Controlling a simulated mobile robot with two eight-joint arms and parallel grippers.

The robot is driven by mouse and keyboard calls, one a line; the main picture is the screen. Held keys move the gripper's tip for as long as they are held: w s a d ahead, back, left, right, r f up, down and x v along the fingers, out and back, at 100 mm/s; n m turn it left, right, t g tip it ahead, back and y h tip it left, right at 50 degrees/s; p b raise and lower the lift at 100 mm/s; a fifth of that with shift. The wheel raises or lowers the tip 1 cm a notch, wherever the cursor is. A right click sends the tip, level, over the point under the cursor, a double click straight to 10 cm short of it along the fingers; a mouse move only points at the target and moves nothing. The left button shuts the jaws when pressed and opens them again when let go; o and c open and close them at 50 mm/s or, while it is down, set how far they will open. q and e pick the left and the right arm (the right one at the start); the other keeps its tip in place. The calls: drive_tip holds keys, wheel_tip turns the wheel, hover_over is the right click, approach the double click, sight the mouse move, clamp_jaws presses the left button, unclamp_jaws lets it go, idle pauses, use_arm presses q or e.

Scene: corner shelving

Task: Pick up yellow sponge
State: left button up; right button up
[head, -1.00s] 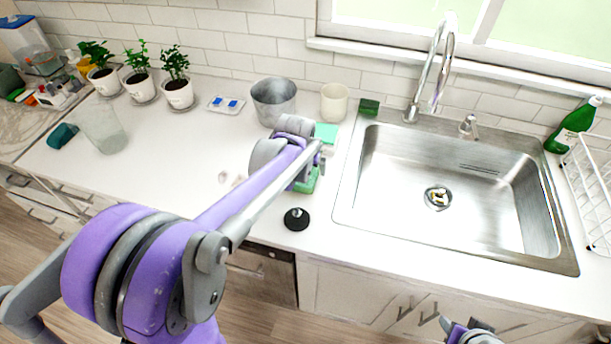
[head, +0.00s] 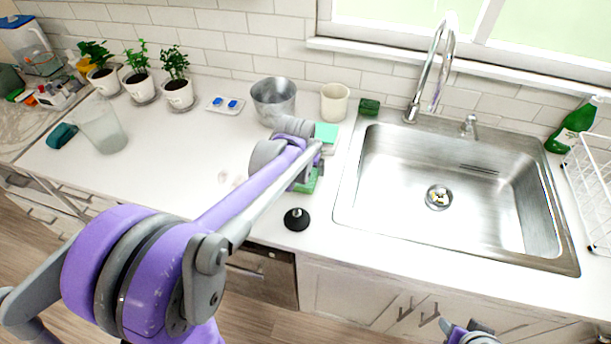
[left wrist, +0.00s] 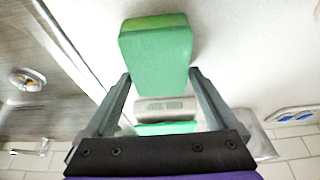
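No plainly yellow sponge shows. A green sponge-like block (head: 307,183), with a slightly yellowish-green end face, lies on the counter left of the sink, partly hidden by my left arm. In the left wrist view the block (left wrist: 155,55) sits at and just beyond the fingertips. My left gripper (left wrist: 160,74) is open around its near end, with narrow gaps seeming to show on both sides. In the head view its fingers are mostly hidden by the arm. My right gripper (head: 470,333) is only partly in view at the bottom edge, and its fingers cannot be made out.
A teal-green block (head: 326,132) lies behind the gripper. A dark green block (head: 369,107) is by the sink (head: 350,205). A metal pot (head: 273,102), a cream cup (head: 334,102) and a black round object (head: 296,219) stand nearby. The counter's left middle is mostly clear.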

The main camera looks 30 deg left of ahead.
sight(306, 169)
use_arm(q)
drive_tip(key=c, duration=1.1)
drive_tip(key=shift+o, duration=0.2)
wheel_tip(306, 169, up, 10)
drive_tip(key=p, duration=0.1)
drive_tip(key=shift+r, duration=0.25)
drive_tip(key=o, duration=0.7)
drive_tip(key=c, duration=0.5)
drive_tip(key=shift+o, duration=0.2)
